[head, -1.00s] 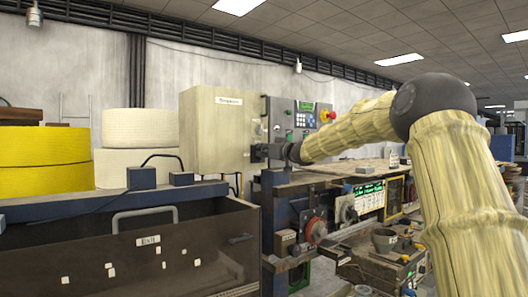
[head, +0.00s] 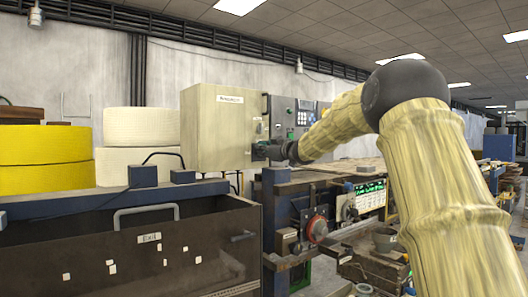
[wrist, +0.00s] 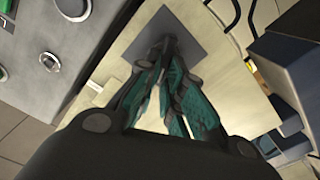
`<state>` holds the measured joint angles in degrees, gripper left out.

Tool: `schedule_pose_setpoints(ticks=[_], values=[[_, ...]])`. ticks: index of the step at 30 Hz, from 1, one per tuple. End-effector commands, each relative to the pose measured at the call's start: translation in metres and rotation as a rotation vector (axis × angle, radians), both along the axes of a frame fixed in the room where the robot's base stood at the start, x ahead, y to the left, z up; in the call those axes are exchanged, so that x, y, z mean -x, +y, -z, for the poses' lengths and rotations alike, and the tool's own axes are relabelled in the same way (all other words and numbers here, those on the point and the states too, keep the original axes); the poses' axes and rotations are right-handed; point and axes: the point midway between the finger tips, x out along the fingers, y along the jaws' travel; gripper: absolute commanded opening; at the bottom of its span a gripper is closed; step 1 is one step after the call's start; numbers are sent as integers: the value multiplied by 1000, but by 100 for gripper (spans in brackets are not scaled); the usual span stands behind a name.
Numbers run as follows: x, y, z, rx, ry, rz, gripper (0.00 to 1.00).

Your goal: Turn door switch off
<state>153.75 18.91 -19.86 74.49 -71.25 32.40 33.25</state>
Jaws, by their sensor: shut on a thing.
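The beige cabinet (head: 215,130) stands at the middle of the head view, and its right side faces my arm. On that side is the door switch, seen in the wrist view as a dark grey square plate (wrist: 188,27). My gripper (wrist: 166,48) has its green-padded fingers closed together at the middle of the plate, shut on the small switch part there. The fingertips hide that part, so its position cannot be read. In the head view my gripper (head: 262,151) reaches the cabinet's side from the right.
A grey control panel (head: 281,115) stands right behind the gripper, with buttons also in the wrist view (wrist: 50,61). A dark bin (head: 130,250) stands in front at left. Yellow rolls (head: 45,157) and white rolls (head: 138,127) are behind it. A cluttered workbench lies below my arm.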

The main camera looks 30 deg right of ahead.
Motion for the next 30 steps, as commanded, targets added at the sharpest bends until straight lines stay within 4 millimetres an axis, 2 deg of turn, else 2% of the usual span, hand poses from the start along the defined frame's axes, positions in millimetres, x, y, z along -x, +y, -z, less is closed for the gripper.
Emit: schedule_pose_setpoints(ticks=[30], values=[[0, 11, 16, 922, -73, -1, 0]])
